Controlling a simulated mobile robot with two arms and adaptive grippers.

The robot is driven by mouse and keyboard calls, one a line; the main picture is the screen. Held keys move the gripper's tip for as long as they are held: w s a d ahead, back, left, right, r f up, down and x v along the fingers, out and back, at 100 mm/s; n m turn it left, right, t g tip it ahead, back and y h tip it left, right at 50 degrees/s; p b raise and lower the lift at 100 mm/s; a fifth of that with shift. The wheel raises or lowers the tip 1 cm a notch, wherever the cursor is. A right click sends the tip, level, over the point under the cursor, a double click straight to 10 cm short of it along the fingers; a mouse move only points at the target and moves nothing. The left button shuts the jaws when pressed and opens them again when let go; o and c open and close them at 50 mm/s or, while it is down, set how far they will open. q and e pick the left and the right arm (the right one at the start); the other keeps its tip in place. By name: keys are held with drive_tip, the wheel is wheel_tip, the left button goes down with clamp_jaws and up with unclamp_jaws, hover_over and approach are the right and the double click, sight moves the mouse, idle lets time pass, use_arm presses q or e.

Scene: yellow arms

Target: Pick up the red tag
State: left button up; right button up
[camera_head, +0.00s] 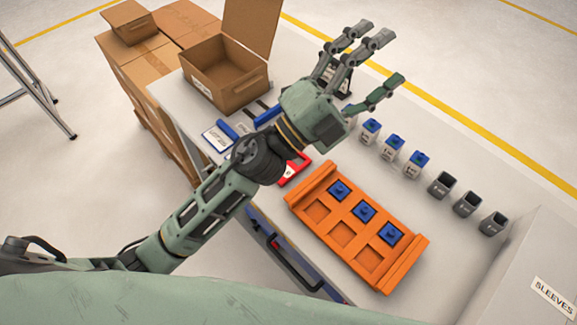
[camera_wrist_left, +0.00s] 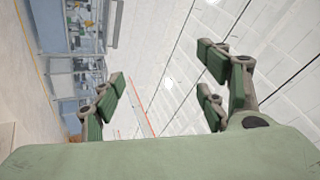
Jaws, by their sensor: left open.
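The red tag (camera_head: 293,171) lies on the light table (camera_head: 390,172), with a white label on it. It is partly hidden behind my left wrist in the head view. My left gripper (camera_head: 372,62) is open and empty, raised above the table and beyond the tag, with its fingers spread toward the upper right. In the left wrist view my open fingers (camera_wrist_left: 165,95) frame only the ceiling and a far wall, with nothing between them. My right gripper is not in view.
An orange tray (camera_head: 318,182) with blue pieces in several pockets sits in front. Blue-topped containers (camera_head: 393,148) and grey cups (camera_head: 467,204) stand in a row behind it. An open cardboard box (camera_head: 222,78) and a blue-edged card (camera_head: 219,137) are at the left.

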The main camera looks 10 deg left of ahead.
use_arm(q)
drive_tip(key=s+d+f+m+g+h, duration=0.3)
drive_tip(key=s+d+m+g, duration=0.4)
drive_tip(key=m+g, duration=0.5)
drive_tip(key=m+g+y, duration=0.4)
drive_tip(key=m+y, duration=0.2)
drive_tip(key=y, duration=1.5)
hover_over(290, 167)
drive_tip(key=f, duration=2.3)
drive_tip(key=shift+s, duration=0.25)
drive_tip(key=f+p, duration=0.1)
drive_tip(key=f, duration=0.1)
drive_tip(key=f+p, duration=0.1)
drive_tip(key=f, duration=0.1)
drive_tip(key=f+p, duration=0.1)
drive_tip(key=f, duration=0.1)
drive_tip(key=shift+w+a+f, duration=0.1)
drive_tip(key=shift+w+a, duration=0.15)
drive_tip(key=shift+w, duration=0.05)
drive_tip(key=shift+f+m, duration=0.3)
drive_tip(key=shift+f, duration=0.3)
drive_tip(key=c, duration=1.2)
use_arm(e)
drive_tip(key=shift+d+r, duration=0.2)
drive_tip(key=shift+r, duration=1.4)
